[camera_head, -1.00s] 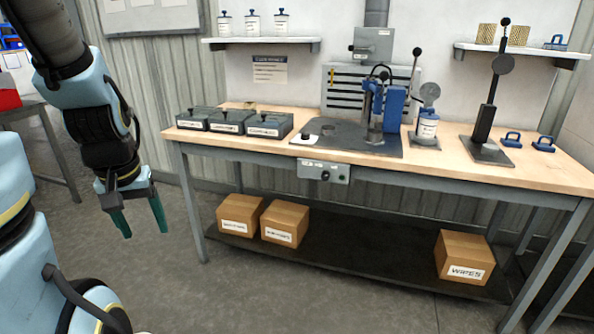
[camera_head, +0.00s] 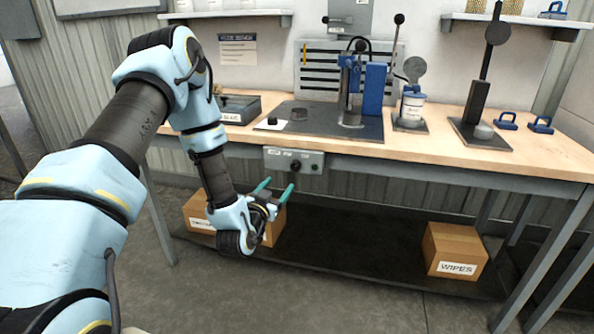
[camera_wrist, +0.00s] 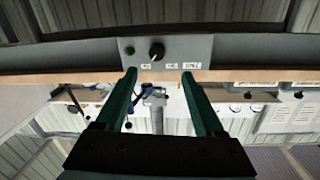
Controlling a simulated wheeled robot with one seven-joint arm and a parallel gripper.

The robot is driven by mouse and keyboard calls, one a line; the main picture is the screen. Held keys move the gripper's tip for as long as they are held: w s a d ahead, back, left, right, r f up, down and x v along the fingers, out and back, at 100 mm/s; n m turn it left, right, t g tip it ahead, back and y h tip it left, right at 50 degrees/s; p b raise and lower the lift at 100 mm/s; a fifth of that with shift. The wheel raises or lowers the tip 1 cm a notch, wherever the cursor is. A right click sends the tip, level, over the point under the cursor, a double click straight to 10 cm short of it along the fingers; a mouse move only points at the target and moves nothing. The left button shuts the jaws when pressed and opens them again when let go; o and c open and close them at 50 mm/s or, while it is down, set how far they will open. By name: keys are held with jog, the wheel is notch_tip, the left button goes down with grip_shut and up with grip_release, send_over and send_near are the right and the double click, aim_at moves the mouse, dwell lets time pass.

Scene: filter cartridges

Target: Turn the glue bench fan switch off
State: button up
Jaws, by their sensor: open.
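A grey control box (camera_head: 293,160) hangs under the front edge of the glue bench (camera_head: 420,152). It carries a black rotary knob (camera_head: 295,166), a green button or lamp and small white labels. The wrist view shows the box (camera_wrist: 196,52) inverted, with the knob (camera_wrist: 157,51) near its middle and the green part (camera_wrist: 130,50) on the left. The label wording and knob setting are too small to read surely. My gripper (camera_head: 276,188) is open and empty, in front of and slightly below the box. Its green fingers (camera_wrist: 159,75) point towards the knob, apart from it.
A blue press (camera_head: 370,92), a glue pot (camera_head: 411,105) and a lever stand (camera_head: 478,100) are on the bench. A grey box with a duct (camera_head: 350,15) is on the wall above. Cartons, one a WIPES carton (camera_head: 455,250), sit on the lower shelf (camera_head: 350,256).

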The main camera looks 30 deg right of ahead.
aim_at(295, 167)
jog(key=p+x, duration=0.1)
jog(key=x, duration=0.4)
jog(key=p+x, duration=0.1)
jog(key=x, duration=0.5)
jog(key=shift+s+d+r, duration=0.2)
jog(key=shift+d, duration=0.05)
grip_shut()
